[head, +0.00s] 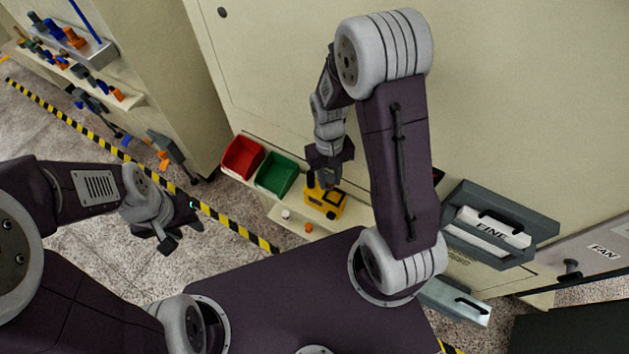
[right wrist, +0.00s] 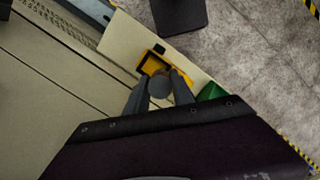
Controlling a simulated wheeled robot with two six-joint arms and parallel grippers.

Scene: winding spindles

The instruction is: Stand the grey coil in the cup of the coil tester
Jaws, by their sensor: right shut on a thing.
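The grey coil (right wrist: 159,86) shows end-on in the right wrist view, between the two fingertips of my right gripper (right wrist: 160,92), which is shut on it. The coil tester (head: 325,201) is a yellow block with dark parts on the shelf in the head view; it also shows in the right wrist view (right wrist: 151,62), just beyond the coil. My right gripper (head: 329,176) is above the tester in the head view. The tester's cup cannot be made out. My left gripper (head: 160,238) is empty over the floor at the left, its fingers apart.
A red bin (head: 242,157) and a green bin (head: 277,175) stand left of the tester. A small white piece (head: 285,213) and an orange piece (head: 308,227) lie on the shelf before it. A drawer marked FINE (head: 490,228) juts out at the right.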

